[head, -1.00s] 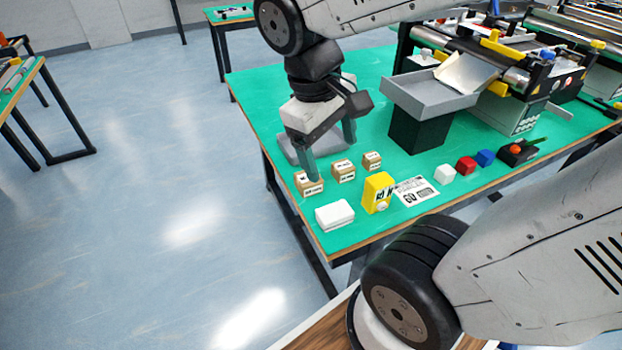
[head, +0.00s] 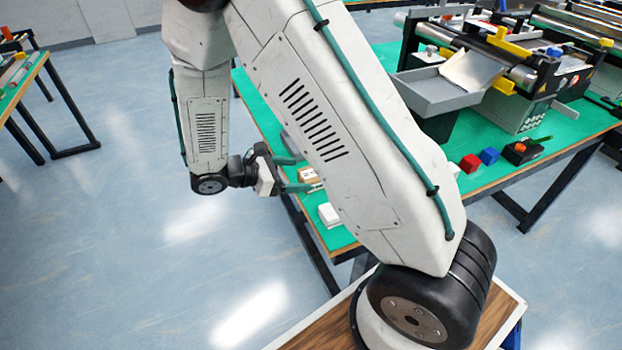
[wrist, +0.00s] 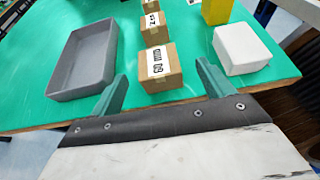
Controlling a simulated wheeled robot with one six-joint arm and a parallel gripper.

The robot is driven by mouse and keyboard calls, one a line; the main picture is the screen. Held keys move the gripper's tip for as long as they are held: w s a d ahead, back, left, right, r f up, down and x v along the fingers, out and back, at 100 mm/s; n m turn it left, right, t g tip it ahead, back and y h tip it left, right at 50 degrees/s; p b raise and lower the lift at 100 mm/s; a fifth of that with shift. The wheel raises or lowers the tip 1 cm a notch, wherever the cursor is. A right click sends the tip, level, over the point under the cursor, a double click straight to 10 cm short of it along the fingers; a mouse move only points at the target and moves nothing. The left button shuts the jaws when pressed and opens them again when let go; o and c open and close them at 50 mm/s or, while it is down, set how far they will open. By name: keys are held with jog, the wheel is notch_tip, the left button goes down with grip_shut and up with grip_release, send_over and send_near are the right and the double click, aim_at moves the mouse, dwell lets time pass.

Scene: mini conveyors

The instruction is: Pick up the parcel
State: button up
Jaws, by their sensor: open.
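Three small brown cardboard parcels stand in a row in the wrist view. The nearest parcel (wrist: 165,74), with a white label seeming to read "60 mm", is nearest the table edge. A middle parcel (wrist: 154,35) and a far parcel (wrist: 150,6) stand behind it. My gripper (wrist: 161,73) is open and empty, its two green fingers pointing level toward the nearest parcel, one on each side of its line. In the head view my gripper (head: 303,174) is at the table's left edge, beside the nearest parcel (head: 309,175); my arm hides the other parcels.
A grey tray (wrist: 57,88) lies left of the parcels. A white box (wrist: 230,66) and a yellow object (wrist: 216,14) are to the right. In the head view, red (head: 470,163) and blue (head: 489,156) cubes sit near the conveyor (head: 520,60).

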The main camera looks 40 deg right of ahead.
aim_at(317, 176)
jog(key=shift+d+f, duration=0.45)
jog(key=shift+f, duration=0.05)
jog(key=x, duration=0.6)
jog(key=shift+d+f, duration=0.25)
jog(key=shift+d, duration=0.1)
jog(key=c, duration=1.1)
